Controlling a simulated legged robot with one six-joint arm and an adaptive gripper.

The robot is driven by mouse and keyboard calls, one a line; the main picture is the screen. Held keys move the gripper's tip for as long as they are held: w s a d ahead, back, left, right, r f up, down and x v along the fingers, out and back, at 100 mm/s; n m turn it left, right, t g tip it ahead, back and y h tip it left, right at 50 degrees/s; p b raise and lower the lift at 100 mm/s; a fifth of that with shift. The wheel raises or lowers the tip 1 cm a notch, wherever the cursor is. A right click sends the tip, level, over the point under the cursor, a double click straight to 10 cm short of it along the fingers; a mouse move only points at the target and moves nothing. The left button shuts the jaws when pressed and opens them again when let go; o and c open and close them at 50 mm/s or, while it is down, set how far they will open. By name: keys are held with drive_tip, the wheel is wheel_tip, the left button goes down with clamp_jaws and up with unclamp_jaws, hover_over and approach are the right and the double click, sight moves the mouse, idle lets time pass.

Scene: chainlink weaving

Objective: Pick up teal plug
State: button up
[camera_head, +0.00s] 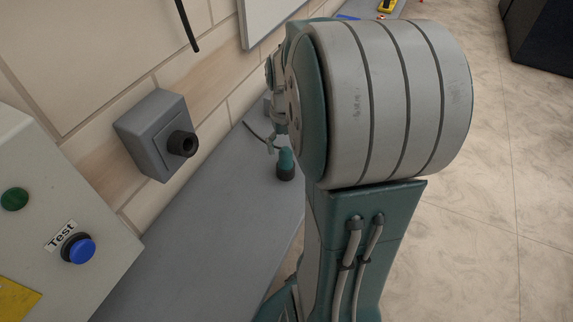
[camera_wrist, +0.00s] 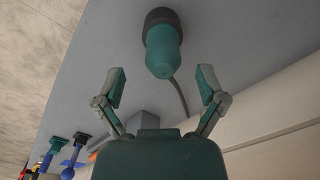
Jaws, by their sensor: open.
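The teal plug (camera_head: 286,163) has a teal body and a dark round end, and stands on the grey bench top beside the wall with the dark end down. In the wrist view the plug (camera_wrist: 164,48) lies ahead of the fingertips, roughly centred between them, with a dark cable trailing from it. My gripper (camera_wrist: 162,88) is open and empty, its two fingers spread apart, and it does not appear to touch the plug. In the head view my arm hides most of the gripper, and only part of it shows behind the plug.
A grey wall socket box (camera_head: 150,130) with a dark round port is on the brick wall. A panel with a green button (camera_head: 15,199) and a blue "Test" button (camera_head: 81,250) stands at left. The bench top (camera_head: 190,240) is clear in front. Colourful items (camera_wrist: 68,160) lie at lower left in the wrist view.

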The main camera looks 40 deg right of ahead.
sight(286, 162)
drive_tip(key=shift+a+f, duration=0.15)
drive_tip(key=shift+f, duration=0.6)
drive_tip(key=shift+a+f, duration=0.1)
drive_tip(key=shift+f, duration=0.6)
clamp_jaws()
